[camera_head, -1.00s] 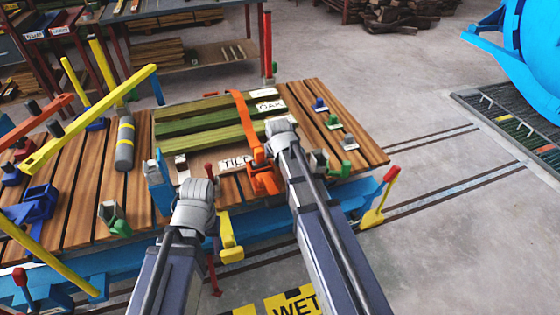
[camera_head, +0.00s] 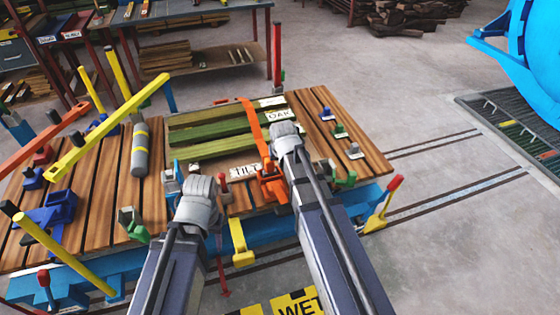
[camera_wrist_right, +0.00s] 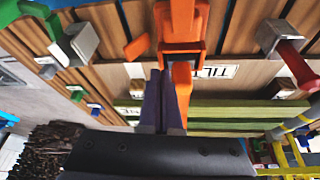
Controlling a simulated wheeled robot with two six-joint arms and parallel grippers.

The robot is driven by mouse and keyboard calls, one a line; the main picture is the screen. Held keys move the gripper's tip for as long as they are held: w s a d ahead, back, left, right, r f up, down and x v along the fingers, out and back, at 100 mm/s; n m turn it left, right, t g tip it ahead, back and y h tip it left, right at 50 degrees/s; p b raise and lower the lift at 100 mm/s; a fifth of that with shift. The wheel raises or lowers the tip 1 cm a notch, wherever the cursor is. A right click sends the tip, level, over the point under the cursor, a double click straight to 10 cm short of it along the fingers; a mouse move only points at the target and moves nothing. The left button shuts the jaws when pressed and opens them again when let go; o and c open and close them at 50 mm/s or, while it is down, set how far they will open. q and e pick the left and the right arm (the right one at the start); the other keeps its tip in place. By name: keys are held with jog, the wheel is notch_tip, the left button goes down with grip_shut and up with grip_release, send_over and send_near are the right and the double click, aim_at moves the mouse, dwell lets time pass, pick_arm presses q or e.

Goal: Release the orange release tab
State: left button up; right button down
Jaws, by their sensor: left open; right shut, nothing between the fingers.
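An orange strap (camera_head: 250,115) runs over green boards on the wooden bench, down to an orange buckle (camera_head: 270,187) near the front edge. The buckle also shows large in the right wrist view (camera_wrist_right: 182,25). A small orange piece (camera_wrist_right: 137,47) sticks out beside it there; I cannot tell whether this is the release tab. My right gripper (camera_wrist_right: 160,108) is shut and empty, its dark fingers beside the strap, pointing at the buckle. In the head view my right wrist hides part of the strap. My left gripper (camera_head: 197,188) is open over the bench's front, left of the buckle.
A grey cylinder (camera_head: 140,150) and a yellow bar (camera_head: 110,125) are on the bench's left. A red-tipped yellow lever (camera_head: 383,205) stands at the front right corner. Small coloured clamps (camera_head: 340,131) sit right of the boards. The floor to the right is mostly clear.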

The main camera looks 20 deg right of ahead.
jog(key=p+v, duration=0.2)
jog(key=v, duration=0.1)
jog(key=d+p+v, duration=0.1)
jog(key=p+v, duration=0.1)
jog(key=shift+s+r, duration=0.1)
jog(key=shift+r, duration=0.15)
jog(key=s+a+f+n+g, duration=0.1)
jog(key=s+a+n+g, duration=0.3)
jog(key=s+a, duration=1.1)
jog(key=s+n, duration=0.1)
jog(key=s, duration=0.3)
jog(key=shift+s+a+f+n+g, duration=0.2)
jog(key=shift+s+a+n+g, duration=0.05)
jog(key=shift+s+n+g, duration=0.05)
